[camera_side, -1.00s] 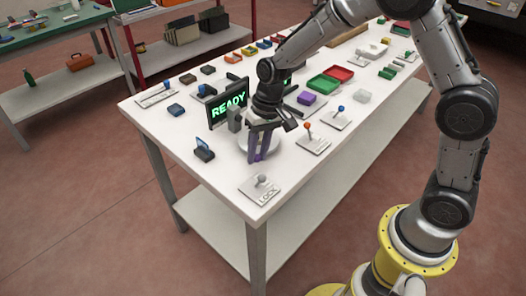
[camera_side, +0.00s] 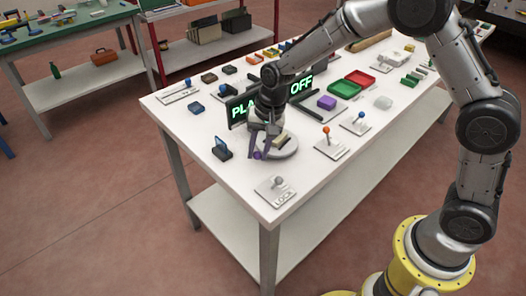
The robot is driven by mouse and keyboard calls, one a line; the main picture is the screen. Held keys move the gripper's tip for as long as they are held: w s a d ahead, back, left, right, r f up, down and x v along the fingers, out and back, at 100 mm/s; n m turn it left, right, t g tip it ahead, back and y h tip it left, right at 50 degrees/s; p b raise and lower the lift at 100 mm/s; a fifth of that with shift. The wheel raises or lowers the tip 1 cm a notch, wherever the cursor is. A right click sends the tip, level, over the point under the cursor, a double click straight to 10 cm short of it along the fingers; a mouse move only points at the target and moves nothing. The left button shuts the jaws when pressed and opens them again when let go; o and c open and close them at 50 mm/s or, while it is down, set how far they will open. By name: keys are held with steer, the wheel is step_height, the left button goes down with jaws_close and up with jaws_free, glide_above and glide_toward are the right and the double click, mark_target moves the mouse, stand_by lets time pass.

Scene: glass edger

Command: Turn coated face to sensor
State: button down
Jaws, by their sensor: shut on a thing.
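My gripper (camera_side: 261,149) points down over a round white disc (camera_side: 289,152) near the table's front left. Its purplish-grey fingers are shut on a small purple piece (camera_side: 257,156) low between them, mostly hidden. I cannot tell which face of the piece is coated. A tan block (camera_side: 283,141) shows just right of the fingers, over the disc. Behind my gripper, a black display (camera_side: 239,110) shows green letters beginning "PLA", the rest hidden. A second display (camera_side: 301,86) reads "OFF". I cannot identify the sensor.
A plate marked LOCK with a grey-knobbed lever (camera_side: 276,188) lies in front. A dark blue-topped device (camera_side: 222,149) stands left. Green (camera_side: 344,90) and red (camera_side: 360,78) trays lie behind. The front left corner is clear.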

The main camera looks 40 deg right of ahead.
steer(key=shift+w+a+r+m, duration=0.15)
steer(key=shift+w+m, duration=0.85)
steer(key=shift+m, duration=0.1)
steer(key=shift+w, duration=0.1)
steer(key=c, duration=0.7)
jaws_free()
steer(key=shift+o, duration=0.2)
step_height(320, 180, up, 13)
steer(key=s+d, duration=0.1)
steer(key=s, duration=0.1)
steer(key=shift+s+d+r, duration=0.2)
steer(key=shift+d, duration=0.05)
